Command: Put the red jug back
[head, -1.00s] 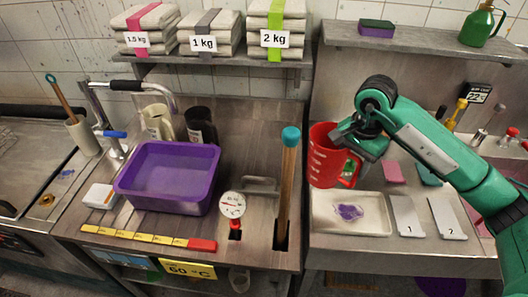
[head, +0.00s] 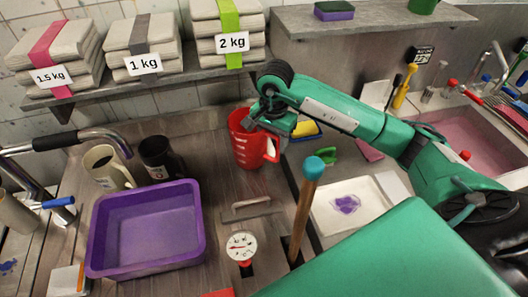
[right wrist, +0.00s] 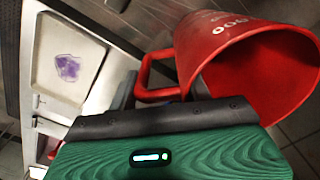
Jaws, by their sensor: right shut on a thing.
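The red jug (head: 243,148) is at the back of the steel counter, right of the two mugs and under the shelf. It looks roughly upright in the head view. I cannot tell whether its base touches the counter. My right gripper (head: 267,124) is shut on the jug at its handle side, near the rim. In the right wrist view the jug (right wrist: 225,50) shows its open, empty-looking inside and its handle, partly hidden behind my gripper (right wrist: 160,108). My left gripper is not in view.
A purple tub (head: 190,245), a cream mug (head: 103,170) and a black mug (head: 160,158) stand to the left. A dial thermometer (head: 241,246) and a wooden stick with a teal top (head: 305,215) stand in front. The shelf (head: 190,76) holds cloth stacks. A white tray (head: 325,217) lies right.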

